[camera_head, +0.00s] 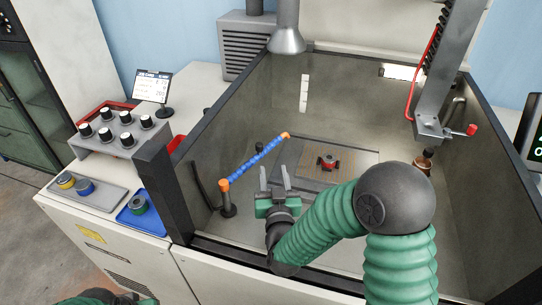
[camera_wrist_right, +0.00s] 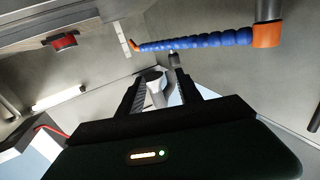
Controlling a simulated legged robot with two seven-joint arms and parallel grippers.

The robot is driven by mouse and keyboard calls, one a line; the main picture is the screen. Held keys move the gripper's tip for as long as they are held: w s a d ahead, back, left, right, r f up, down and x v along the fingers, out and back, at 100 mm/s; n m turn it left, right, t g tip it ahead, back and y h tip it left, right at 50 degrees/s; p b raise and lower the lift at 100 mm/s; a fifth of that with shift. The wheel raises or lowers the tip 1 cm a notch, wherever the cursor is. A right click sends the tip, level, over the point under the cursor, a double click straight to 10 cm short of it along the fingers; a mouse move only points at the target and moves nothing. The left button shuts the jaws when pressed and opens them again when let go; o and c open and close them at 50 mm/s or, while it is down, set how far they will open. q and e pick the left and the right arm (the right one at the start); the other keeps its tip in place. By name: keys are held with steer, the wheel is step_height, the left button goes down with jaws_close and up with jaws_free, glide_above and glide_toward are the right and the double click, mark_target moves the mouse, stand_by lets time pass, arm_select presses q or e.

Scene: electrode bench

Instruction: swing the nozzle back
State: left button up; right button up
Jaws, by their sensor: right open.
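The nozzle (camera_head: 255,162) is a blue segmented hose with an orange base joint and an orange tip. It rises from a dark post at the tank's left side and slants toward the back right. My right gripper (camera_head: 275,178) is open and empty, its two fingers pointing up the picture, just right of and below the hose. In the right wrist view the nozzle (camera_wrist_right: 195,42) crosses beyond the open fingers (camera_wrist_right: 168,88), with no contact visible. Part of my left arm shows at the bottom left edge; its jaws cannot be made out.
A red-and-dark part (camera_head: 328,161) sits on the plate (camera_head: 350,175) in the tank. A metal column with a red-tipped lever (camera_head: 440,128) stands at the right. The tank's dark left corner post (camera_head: 162,185) and front rim stand near my right arm. A knob panel (camera_head: 113,127) is outside, left.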

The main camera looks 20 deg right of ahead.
mark_target(259, 154)
steer(key=shift+w+d+r, duration=0.15)
steer(key=shift+w+r, duration=0.05)
steer(key=shift+c, duration=1.1)
steer(key=w+d+r+t+y, duration=0.1)
steer(key=w+d+r+n+t+y, duration=0.1)
steer(key=w+r, duration=0.1)
steer(key=shift+d+r+p, duration=0.15)
steer(key=shift+p, duration=0.15)
steer(key=c, duration=0.5)
steer(key=d+n+y, duration=0.1)
steer(key=y, duration=0.1)
steer(key=w+d+r+n+y, duration=0.1)
steer(key=y, duration=0.1)
steer(key=d+n+y, duration=0.1)
steer(key=n+y, duration=0.1)
steer(key=shift+w+r+p, duration=0.3)
steer(key=shift+r, duration=0.1)
jaws_close()
steer(key=s+d+f+n+g+y, duration=0.5)
steer(key=d+g, duration=0.1)
steer(key=d, duration=0.1)
steer(key=f+x, duration=0.1)
steer(key=x, duration=1.2)
steer(key=shift+a+f+g+p, duration=0.15)
steer(key=shift+a+g+p, duration=0.15)
steer(key=shift+a+p, duration=0.1)
